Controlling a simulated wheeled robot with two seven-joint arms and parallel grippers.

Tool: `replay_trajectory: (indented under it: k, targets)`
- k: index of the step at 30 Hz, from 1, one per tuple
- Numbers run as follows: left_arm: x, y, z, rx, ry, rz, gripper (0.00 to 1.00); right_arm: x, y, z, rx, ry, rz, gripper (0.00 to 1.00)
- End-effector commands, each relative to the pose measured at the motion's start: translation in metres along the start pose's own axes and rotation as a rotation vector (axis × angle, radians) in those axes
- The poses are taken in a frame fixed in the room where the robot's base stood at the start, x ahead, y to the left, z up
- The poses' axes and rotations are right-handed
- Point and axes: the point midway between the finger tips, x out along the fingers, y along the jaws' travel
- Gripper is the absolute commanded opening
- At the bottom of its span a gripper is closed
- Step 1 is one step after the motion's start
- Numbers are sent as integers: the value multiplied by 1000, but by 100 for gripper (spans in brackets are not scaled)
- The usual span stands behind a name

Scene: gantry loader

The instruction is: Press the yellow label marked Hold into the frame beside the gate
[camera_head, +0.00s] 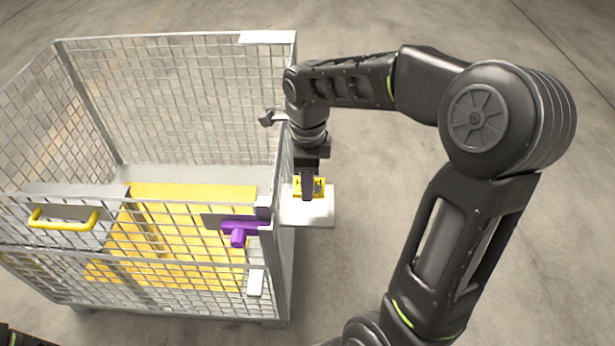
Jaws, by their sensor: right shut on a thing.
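A small yellow label (319,187) with dark marks is held in my right gripper (307,194), which points down and is shut on it. The fingers hide part of the label, and its wording is too small to read. Label and gripper are over a pale flat plate (318,217) beside the right wall of the mesh cage (180,46); I cannot tell whether the label touches the plate. The front gate (60,242) has a yellow handle (63,224) and a purple latch (238,231). A small whitish rectangle (255,283), possibly the frame, shows low at the front right corner. My left gripper is out of view.
The cage holds a yellow floor panel (190,195). A grey hook-like part (268,118) sticks out near the cage's far right corner, close to my right wrist. The concrete floor (350,260) right of the cage is clear.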

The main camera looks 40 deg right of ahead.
Motion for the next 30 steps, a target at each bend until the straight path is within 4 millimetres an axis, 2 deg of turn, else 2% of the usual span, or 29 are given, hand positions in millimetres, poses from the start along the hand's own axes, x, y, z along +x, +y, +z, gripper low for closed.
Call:
replay_trajectory:
  k: [1,3,12,30]
  targets:
    - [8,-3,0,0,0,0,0,10,0,0,0,1,1,6]
    - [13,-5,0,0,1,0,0,17,0,0,0,1,1,6]
    - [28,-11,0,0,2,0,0,39,0,0,0,0,0,6]
    - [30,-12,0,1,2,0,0,42,0,0,0,0,0,6]
